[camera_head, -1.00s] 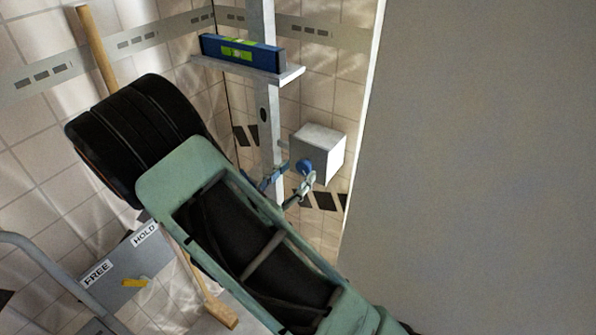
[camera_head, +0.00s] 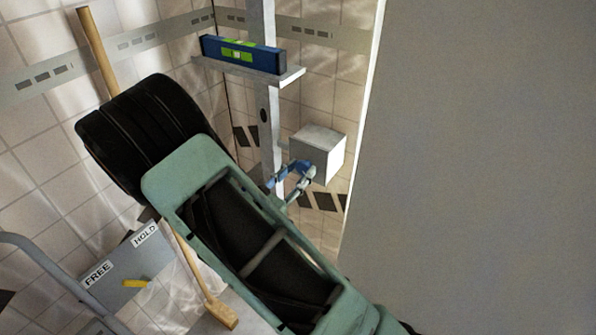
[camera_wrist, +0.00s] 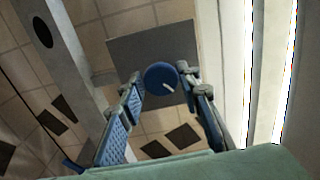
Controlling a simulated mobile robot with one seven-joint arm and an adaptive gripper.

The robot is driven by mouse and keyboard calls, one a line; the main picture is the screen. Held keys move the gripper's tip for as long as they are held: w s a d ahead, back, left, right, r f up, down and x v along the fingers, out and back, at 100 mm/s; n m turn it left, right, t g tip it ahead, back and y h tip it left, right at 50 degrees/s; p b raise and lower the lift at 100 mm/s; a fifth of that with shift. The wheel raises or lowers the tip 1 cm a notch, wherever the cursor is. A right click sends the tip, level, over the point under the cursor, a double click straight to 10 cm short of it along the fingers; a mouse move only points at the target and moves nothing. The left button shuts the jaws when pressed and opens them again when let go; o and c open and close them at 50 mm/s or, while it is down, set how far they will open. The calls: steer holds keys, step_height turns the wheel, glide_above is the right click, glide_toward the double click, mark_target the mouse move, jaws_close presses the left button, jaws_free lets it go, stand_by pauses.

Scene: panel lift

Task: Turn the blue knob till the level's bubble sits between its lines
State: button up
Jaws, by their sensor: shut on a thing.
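The blue knob (camera_wrist: 160,78) shows in the wrist view as a round disc with a pale mark, in front of a grey box. My gripper (camera_wrist: 160,74) has its blue-padded fingers on either side of the knob, shut on it. In the head view my gripper (camera_head: 290,174) is at the box's left side, its fingers covering most of the knob. The blue level (camera_head: 242,54) lies on a pale shelf above, with a green vial (camera_head: 237,55) at its middle. The bubble is too small to place against the lines.
The grey box (camera_head: 317,153) is beside an upright pale post (camera_head: 271,130). A large grey panel (camera_head: 480,160) fills the right. A wooden-handled tool (camera_head: 97,50) leans at left, near a plate marked FREE and HOLD (camera_head: 125,265) with a yellow lever.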

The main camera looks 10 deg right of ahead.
steer(key=n+p, duration=0.2)
steer(key=p, duration=0.1)
steer(key=shift+r+n, duration=0.3)
steer(key=shift+n, duration=0.1)
steer(key=shift+w+f+n+p, duration=0.1)
steer(key=shift+f+n+p, duration=0.2)
steer(key=shift+n+p, duration=0.55)
steer(key=o, duration=1.1)
steer(key=shift+a, duration=0.1)
steer(key=v, duration=1.2)
